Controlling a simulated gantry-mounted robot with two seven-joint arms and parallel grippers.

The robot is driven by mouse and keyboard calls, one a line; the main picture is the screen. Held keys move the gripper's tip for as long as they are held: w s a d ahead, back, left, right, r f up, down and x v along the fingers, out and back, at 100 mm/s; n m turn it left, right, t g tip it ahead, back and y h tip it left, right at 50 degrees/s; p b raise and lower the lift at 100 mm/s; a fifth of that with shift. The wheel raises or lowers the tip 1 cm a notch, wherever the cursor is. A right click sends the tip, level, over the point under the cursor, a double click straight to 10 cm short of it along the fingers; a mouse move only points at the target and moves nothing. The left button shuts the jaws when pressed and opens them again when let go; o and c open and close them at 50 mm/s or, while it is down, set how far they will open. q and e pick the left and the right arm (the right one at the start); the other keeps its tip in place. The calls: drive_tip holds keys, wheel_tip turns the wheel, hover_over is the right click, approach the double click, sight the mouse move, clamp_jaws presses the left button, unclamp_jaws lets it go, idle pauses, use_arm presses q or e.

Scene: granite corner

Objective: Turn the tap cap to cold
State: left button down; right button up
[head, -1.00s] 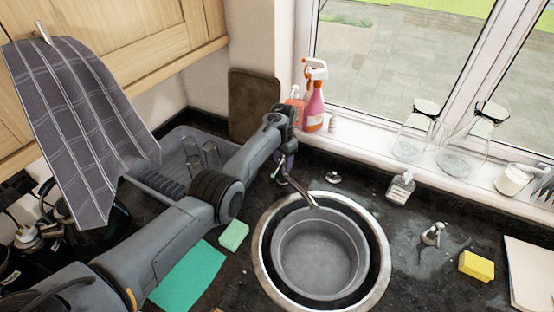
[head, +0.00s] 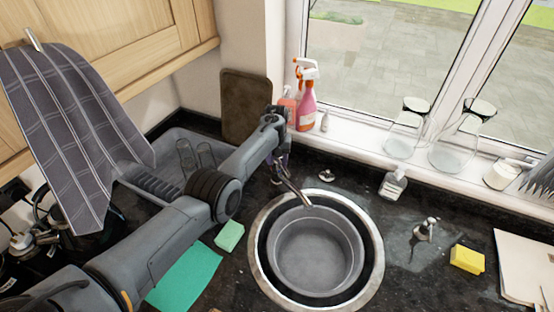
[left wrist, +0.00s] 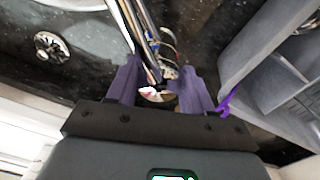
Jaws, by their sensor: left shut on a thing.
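The tap (head: 294,188) stands behind the round sink, its metal spout reaching over the basin. In the left wrist view the spout (left wrist: 137,30) runs up from between my fingers. My left gripper (head: 279,160) is at the tap's top in the head view. In the left wrist view its two purple fingers (left wrist: 165,92) are shut on the tap cap (left wrist: 157,94), which shows a small pink and white mark. The fingers hide much of the cap, and I cannot tell which way it is turned. My right gripper is in neither view.
A grey pan (head: 315,252) sits in the round sink (head: 256,276). A grey dish rack (head: 160,160) with glasses is left of the tap. Spray bottles (head: 306,105) and glass jars (head: 405,135) stand on the sill. A soap bottle (head: 393,184) is right of the tap.

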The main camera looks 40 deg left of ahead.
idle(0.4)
use_arm(q)
drive_tip(key=shift+c, duration=2.2)
unclamp_jaws()
drive_tip(key=shift+r+p, duration=0.8)
drive_tip(key=shift+p, duration=0.05)
wheel_tip(320, 180, up, 7)
drive_tip(key=p, duration=0.7)
drive_tip(key=shift+a+r, duration=0.1)
drive_tip(key=shift+r, duration=0.95)
